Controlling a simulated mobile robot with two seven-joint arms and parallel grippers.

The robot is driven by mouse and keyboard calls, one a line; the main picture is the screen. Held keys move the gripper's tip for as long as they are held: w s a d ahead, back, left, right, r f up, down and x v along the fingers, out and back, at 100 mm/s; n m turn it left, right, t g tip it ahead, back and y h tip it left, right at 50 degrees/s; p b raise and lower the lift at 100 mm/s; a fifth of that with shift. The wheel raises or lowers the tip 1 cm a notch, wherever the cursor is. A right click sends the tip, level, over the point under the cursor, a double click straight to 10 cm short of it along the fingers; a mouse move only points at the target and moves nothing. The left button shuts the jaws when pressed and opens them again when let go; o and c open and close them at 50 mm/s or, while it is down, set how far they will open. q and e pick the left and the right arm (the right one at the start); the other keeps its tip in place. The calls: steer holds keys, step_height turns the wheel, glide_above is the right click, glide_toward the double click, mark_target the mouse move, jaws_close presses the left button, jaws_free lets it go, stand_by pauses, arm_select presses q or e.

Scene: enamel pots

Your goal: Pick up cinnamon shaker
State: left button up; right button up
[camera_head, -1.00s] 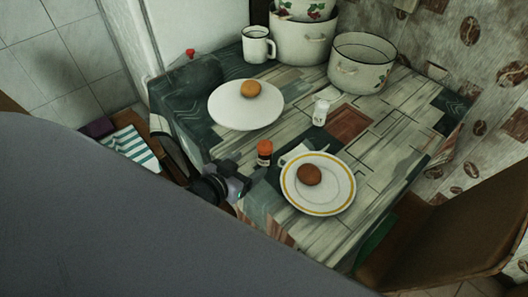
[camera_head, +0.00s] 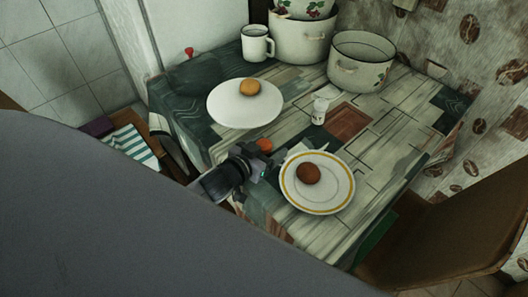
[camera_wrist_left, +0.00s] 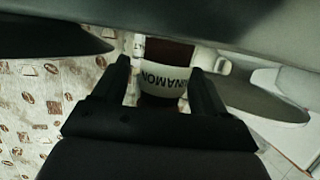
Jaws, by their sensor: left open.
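The cinnamon shaker stands on the table. In the head view only its orange cap (camera_head: 264,145) shows clearly, as my left gripper (camera_head: 268,163) hides its body. In the left wrist view the shaker (camera_wrist_left: 165,75) shows its white label with the letters "NAMON" upside down, and its dark brown body. The two black fingers of my left gripper (camera_wrist_left: 165,85) are open, one on each side of the shaker. I cannot tell whether they touch it. My right gripper is not in view.
A yellow-rimmed plate (camera_head: 318,205) with a brown bun stands close right of the gripper. A white plate (camera_head: 243,117) with a bun lies behind. A small white shaker (camera_head: 319,111), a mug (camera_head: 257,45) and pots (camera_head: 361,65) stand farther back.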

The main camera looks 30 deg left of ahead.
arm_select(q)
steer(key=shift+w, duration=0.1)
steer(key=c, duration=1.1)
